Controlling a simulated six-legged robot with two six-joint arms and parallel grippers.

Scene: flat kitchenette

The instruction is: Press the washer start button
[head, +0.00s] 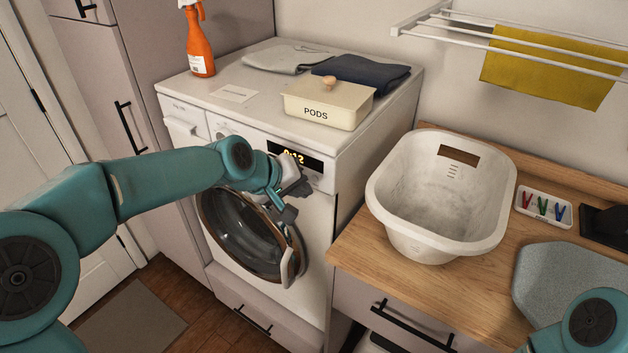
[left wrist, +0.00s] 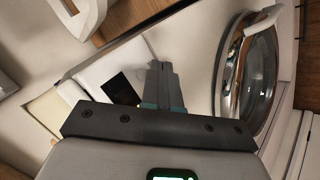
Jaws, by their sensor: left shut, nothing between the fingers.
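The white washer (head: 318,222) stands left of the counter with its round door (head: 243,232) shut. Its dark display (head: 313,162) is lit with yellow digits that look like 0:12, partly covered by my left wrist. My left gripper (head: 280,203) is at the upper front of the washer, below the display and by the door's upper right rim. It is shut and empty. In the left wrist view its closed fingers (left wrist: 163,85) point at the white front beside the dark display (left wrist: 122,90). I cannot make out the start button or tell whether the fingers touch the panel.
On the washer top are a PODS box (head: 326,104), folded cloths (head: 357,73) and an orange spray bottle (head: 199,45). A white laundry basket (head: 440,235) stands on the wooden counter (head: 355,260). A drying rack (head: 470,35) holds a yellow cloth (head: 545,70).

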